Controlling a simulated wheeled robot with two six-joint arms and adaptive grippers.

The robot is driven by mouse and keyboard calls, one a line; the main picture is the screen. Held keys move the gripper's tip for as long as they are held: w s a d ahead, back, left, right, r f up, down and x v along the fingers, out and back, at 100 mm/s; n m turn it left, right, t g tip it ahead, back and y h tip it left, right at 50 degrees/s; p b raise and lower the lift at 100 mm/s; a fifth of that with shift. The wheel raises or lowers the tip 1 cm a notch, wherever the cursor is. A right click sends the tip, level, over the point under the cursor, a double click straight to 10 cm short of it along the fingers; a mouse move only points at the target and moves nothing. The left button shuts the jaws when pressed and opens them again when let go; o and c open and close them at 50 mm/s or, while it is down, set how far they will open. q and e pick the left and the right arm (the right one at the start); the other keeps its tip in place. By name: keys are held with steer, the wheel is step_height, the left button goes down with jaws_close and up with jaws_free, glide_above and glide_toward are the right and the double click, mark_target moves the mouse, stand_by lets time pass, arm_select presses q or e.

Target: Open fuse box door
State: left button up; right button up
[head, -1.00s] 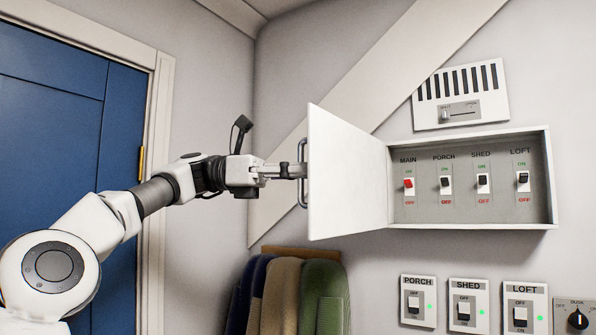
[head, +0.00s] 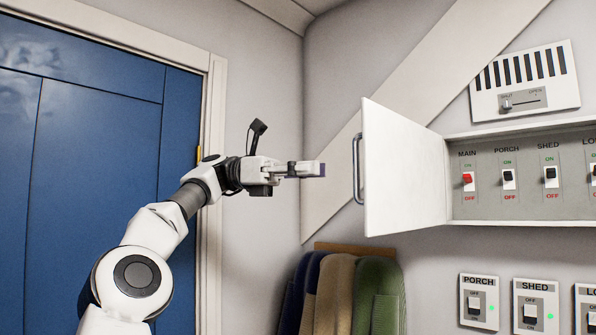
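The fuse box door (head: 403,172) is a white panel standing swung out to the left of the fuse box (head: 522,225), showing the switches inside. Its grey bar handle (head: 357,170) is on the free edge. My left gripper (head: 318,170) is left of the handle, apart from it, pointing right at about the handle's height. It appears open and holds nothing; one finger partly hides the other, and a dark purple pad shows at the tip. My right gripper is not in view.
A red MAIN switch (head: 467,179) and several black switches are in the box. A vent panel (head: 525,82) is above, and wall switches (head: 479,303) are below. Coats (head: 345,290) hang under the door. A blue door (head: 95,160) is at left. Wall space around my gripper is clear.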

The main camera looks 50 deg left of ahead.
arm_select(q)
steer(key=v, duration=0.3)
steer(key=shift+a, duration=0.15)
steer(key=shift+s+a, duration=0.1)
stand_by(0.4)
